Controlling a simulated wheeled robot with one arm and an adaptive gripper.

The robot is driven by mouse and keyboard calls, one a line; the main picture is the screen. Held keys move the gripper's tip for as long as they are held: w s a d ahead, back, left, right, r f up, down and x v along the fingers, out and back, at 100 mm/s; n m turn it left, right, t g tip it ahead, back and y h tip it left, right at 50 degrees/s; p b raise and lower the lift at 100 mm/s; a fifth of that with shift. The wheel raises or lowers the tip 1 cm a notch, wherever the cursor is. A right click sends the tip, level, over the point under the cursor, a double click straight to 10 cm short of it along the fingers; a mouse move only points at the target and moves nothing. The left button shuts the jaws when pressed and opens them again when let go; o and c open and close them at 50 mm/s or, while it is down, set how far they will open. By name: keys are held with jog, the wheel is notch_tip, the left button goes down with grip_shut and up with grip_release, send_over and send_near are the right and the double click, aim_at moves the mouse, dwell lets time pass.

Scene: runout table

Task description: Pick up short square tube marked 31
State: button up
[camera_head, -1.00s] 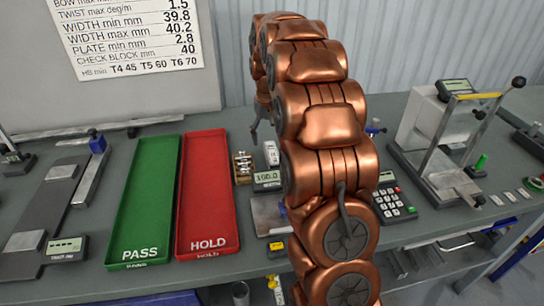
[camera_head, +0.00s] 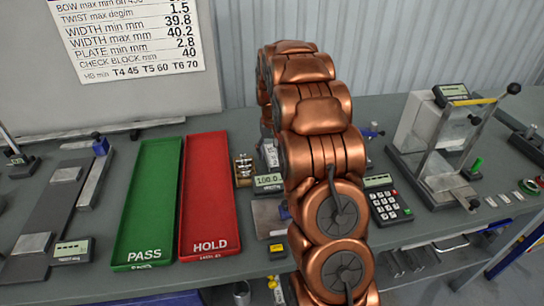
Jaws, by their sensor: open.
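I cannot make out a tube marked 31 in the head view. Several grey bar-like pieces (camera_head: 408,262) lie on the lower shelf at the right, too small to read any mark or to tell if they are tubes. My copper-coloured arm rises through the middle of the view and reaches over the bench. Its far end is hidden behind its own links, so my gripper does not show, nor does anything beside it.
A green PASS tray (camera_head: 150,205) and a red HOLD tray (camera_head: 208,200) lie empty on the grey bench (camera_head: 400,112). A long gauge plate (camera_head: 52,215) lies at left. A calculator (camera_head: 390,204) and a hardness-tester-like stand (camera_head: 440,150) stand at right.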

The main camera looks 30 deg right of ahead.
jog(key=shift+f, duration=0.65)
jog(key=c, duration=1.3)
